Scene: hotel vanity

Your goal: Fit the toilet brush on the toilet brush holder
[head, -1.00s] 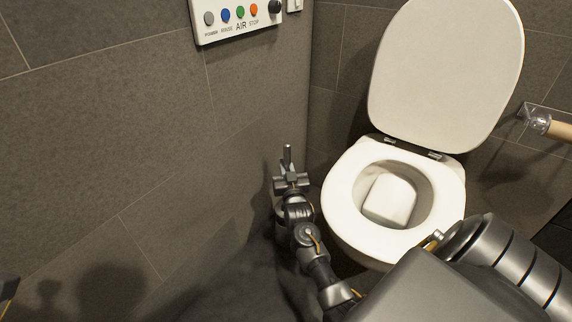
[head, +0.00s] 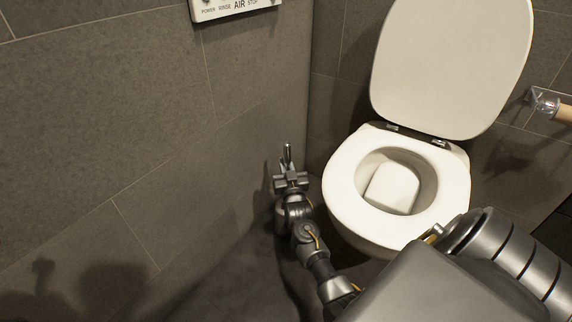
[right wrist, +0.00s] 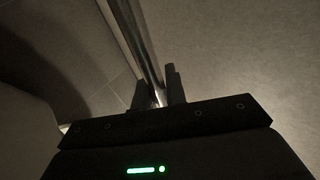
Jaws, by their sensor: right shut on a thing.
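My right gripper (head: 290,182) is low in the corner left of the toilet, its arm reaching in from the lower right. It is shut on the toilet brush's metal handle (head: 287,153), whose top end stands nearly upright above the fingers. In the dark right wrist view, a long shiny shaft (right wrist: 137,40) runs up from between the two fingers (right wrist: 158,88). The brush head and the toilet brush holder cannot be made out; the gripper and arm cover that spot in the head view. My left gripper is not in view.
The white toilet (head: 345,200), lid up, stands close to the right of my right gripper. Tiled walls (head: 130,110) meet in the corner behind it. A control panel (head: 235,8) hangs on the left wall, and a paper roll holder (head: 546,103) is at the far right.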

